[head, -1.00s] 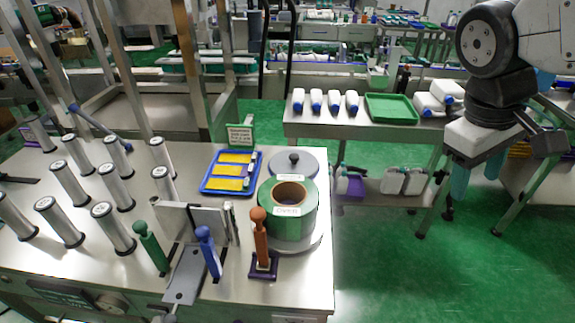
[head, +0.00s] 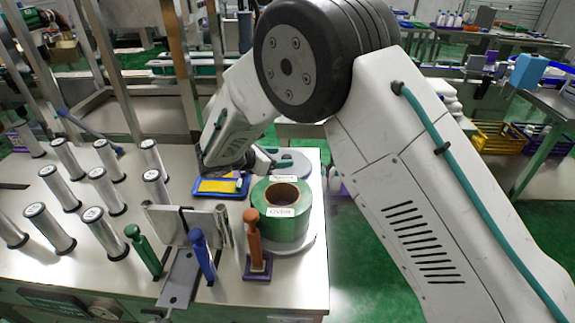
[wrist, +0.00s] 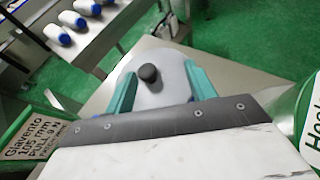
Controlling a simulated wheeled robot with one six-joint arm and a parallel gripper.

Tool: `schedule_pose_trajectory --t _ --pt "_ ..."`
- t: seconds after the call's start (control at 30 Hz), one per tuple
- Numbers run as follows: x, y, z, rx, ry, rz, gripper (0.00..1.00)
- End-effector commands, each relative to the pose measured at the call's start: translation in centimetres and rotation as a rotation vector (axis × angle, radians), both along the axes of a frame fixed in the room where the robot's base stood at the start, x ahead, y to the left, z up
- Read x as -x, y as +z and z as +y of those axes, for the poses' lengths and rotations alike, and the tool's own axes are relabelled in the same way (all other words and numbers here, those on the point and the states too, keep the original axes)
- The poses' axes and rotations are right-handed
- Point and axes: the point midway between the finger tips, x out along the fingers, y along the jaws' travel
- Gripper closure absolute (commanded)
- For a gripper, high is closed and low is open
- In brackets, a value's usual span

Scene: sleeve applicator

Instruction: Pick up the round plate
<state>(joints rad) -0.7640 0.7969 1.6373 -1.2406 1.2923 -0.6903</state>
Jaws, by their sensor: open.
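The round plate is a grey disc (head: 298,157) with a dark knob, lying on the steel table behind the green roll. In the wrist view the plate (wrist: 168,88) and its black knob (wrist: 149,73) show between the two teal fingers of my gripper (wrist: 160,72). The fingers are apart, one on each side of the knob, and nothing is held. In the head view my gripper (head: 264,162) is low at the plate's left side and hides part of it. I cannot tell whether the fingers touch the plate.
The green roll (head: 266,228) stands close in front of the plate. A blue tray with yellow pieces (head: 218,187) lies to the left, partly under my arm. Several silver cylinders and coloured handles fill the table's left and front.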

Motion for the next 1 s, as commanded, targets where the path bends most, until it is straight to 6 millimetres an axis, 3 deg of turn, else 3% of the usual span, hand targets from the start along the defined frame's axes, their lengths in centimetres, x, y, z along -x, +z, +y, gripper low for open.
schedule_pose_trajectory --t 0.03,0.17,0.77,1.0 --pt "0.0 -1.0 1.0 0.023 0.03 0.007 0.45" --pt "-0.4 -2.2 2.0 0.053 0.068 0.013 0.45" --pt "-5.5 -4.5 -2.3 0.056 0.069 0.014 0.45" --pt "-5.9 -4.6 -2.6 0.054 0.072 0.014 0.45"
